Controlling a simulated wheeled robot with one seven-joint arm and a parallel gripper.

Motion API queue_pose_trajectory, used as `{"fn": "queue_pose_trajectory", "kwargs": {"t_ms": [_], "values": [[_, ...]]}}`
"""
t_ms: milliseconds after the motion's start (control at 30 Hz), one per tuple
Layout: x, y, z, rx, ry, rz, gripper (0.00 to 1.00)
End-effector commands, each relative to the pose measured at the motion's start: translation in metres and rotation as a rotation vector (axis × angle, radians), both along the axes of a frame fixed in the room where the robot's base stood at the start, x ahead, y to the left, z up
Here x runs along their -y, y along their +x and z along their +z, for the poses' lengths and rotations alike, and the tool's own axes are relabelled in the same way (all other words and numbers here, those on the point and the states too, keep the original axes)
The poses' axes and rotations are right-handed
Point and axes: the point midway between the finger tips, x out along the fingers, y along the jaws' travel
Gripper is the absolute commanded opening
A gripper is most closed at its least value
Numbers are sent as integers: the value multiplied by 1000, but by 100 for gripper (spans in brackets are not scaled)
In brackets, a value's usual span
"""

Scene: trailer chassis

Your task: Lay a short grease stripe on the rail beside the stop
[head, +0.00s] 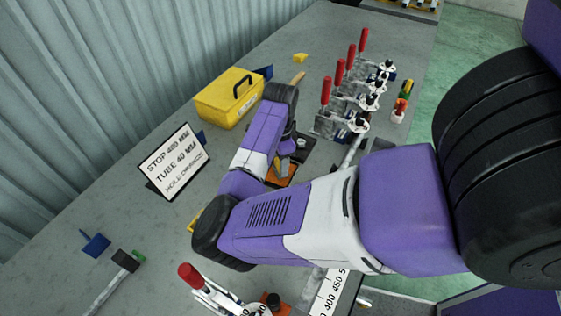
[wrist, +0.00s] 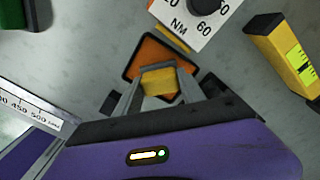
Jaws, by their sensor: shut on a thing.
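My gripper (wrist: 160,88) is shut on a small yellow block (wrist: 160,80), with one finger on each side of it. The block is over an orange pad with a dark rim (wrist: 133,52); I cannot tell if they touch. In the head view my gripper (head: 285,163) is over the orange pad (head: 283,178), mostly hidden by my arm. A metal rail (head: 351,152) runs beside the clamps and passes under my arm. Its scale strip (head: 331,291) shows 400 and 450, and also shows in the wrist view (wrist: 35,112). I cannot make out the stop.
Red-handled clamps (head: 345,100) stand along the bench's right side, another (head: 205,287) in front. A sign (head: 174,161) reads "STOP 400 MM". A yellow toolbox (head: 228,98) is behind. In the wrist view, an NM dial (wrist: 196,20) and yellow-black tool (wrist: 284,58) are close to my gripper.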

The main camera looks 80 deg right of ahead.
Motion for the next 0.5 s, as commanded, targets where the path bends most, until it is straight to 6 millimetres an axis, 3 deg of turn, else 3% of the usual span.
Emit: {"fn": "queue_pose_trajectory", "kwargs": {"t_ms": [500], "values": [[0,0,-5,0,0,0,15]]}}
